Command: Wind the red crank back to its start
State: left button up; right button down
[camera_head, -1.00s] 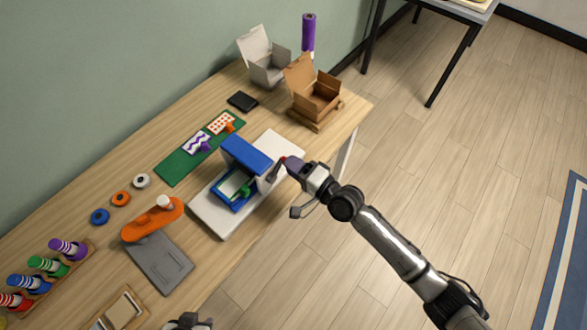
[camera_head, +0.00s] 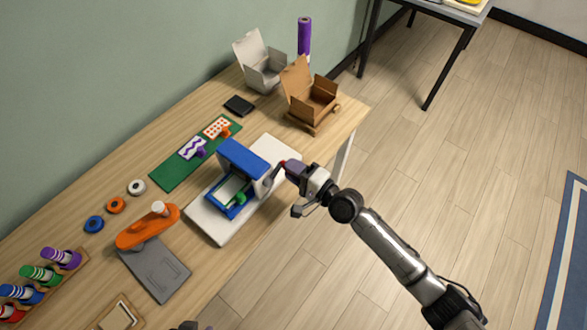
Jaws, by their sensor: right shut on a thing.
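The red crank (camera_head: 283,163) is on the right side of a small press with a blue top (camera_head: 243,158) on a white base (camera_head: 214,231). Only a bit of red shows at the end of its grey arm; my gripper hides the rest. My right gripper (camera_head: 287,167) is shut on the crank handle, its arm coming in from the lower right. A blue tray with a green piece (camera_head: 240,198) sits at the press's front. Only a dark sliver of my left gripper (camera_head: 185,326) shows at the bottom edge, so its jaws cannot be judged.
An orange tool (camera_head: 147,228) and a grey plate (camera_head: 160,275) lie left of the press. A green mat (camera_head: 172,178) with patterned cards lies behind. A brown open box (camera_head: 312,100) and a grey box (camera_head: 259,65) stand at the far end. Open floor lies right.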

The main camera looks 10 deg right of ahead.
jog(key=c, duration=0.9)
grip_release()
jog(key=shift+s, duration=0.1)
jog(key=shift+b+v, duration=0.55)
jog(key=shift+v, duration=6.3)
jog(key=shift+c, duration=0.2)
